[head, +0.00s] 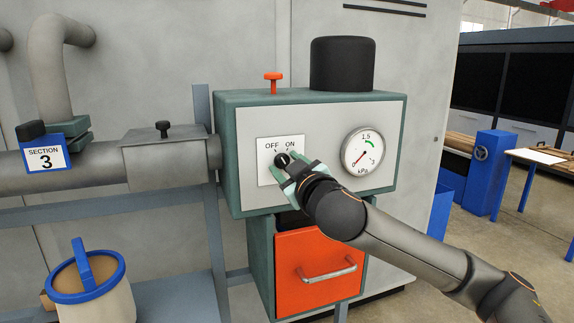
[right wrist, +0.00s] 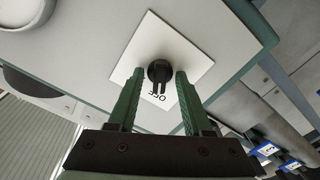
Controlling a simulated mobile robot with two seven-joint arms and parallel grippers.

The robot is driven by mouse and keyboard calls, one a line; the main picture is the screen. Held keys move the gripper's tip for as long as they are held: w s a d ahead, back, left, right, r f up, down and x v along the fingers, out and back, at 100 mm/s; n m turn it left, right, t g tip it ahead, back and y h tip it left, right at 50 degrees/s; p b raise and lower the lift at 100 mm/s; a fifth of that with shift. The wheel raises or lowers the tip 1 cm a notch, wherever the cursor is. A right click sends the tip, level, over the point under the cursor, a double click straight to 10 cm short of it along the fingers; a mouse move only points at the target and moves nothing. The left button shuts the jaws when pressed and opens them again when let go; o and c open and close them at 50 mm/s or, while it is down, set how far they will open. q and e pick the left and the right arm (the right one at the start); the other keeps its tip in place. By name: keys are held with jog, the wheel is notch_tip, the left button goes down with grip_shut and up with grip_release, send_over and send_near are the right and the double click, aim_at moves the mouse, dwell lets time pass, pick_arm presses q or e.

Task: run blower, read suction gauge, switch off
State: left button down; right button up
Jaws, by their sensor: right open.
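The blower box has a pale front panel (head: 330,120) with a small white switch plate (head: 264,176) marked OFF and ON. A black knob (head: 282,160) sits on this plate, and it also shows in the right wrist view (right wrist: 159,71). There its ridge seems to point toward the OFF mark; ON is hidden. My right gripper (head: 283,167) is open, its green fingers on either side of the knob; contact cannot be told. The round suction gauge (head: 363,150), marked kPa, is right of the knob, its red needle seemingly near the low end. My left gripper is out of view.
An orange-red drawer (head: 318,268) with a handle is below the panel. A black cylinder (head: 342,63) and an orange knob (head: 273,80) stand on top. A pipe with a SECTION 3 tag (head: 46,157) and a blue-rimmed bucket (head: 90,285) are at left.

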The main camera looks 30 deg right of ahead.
grip_shut()
dwell(0.3)
dwell(0.3)
